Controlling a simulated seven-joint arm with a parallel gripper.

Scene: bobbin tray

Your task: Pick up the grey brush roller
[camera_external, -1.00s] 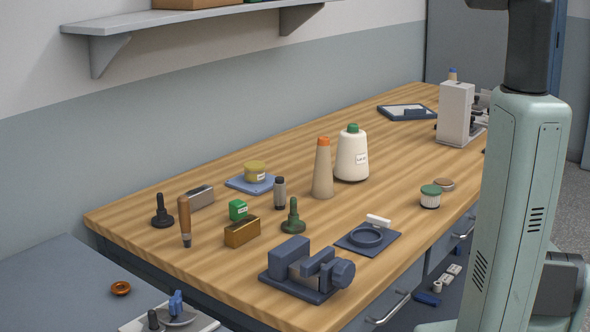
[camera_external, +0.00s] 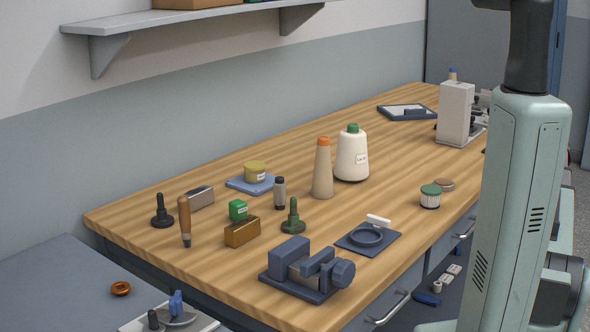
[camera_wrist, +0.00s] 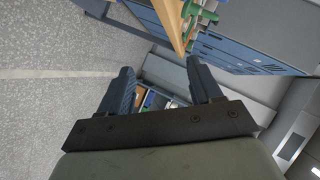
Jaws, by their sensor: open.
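A small upright grey cylinder (camera_external: 279,193) with darker ends stands on the wooden workbench (camera_external: 250,290); it looks like the grey brush roller, though its bristles are too small to make out. It stands left of a tan cone with an orange top (camera_external: 322,172) and behind a dark green knobbed post (camera_external: 293,217). My gripper (camera_wrist: 160,72) shows only in the wrist view, open, with nothing between its two dark fingers. It points toward the floor and a bench edge, away from the roller, which is not seen there.
A white cone (camera_external: 351,156) stands behind right. A dark blue clamp fixture (camera_external: 307,270) sits at the front. Bare wood lies right of the post.

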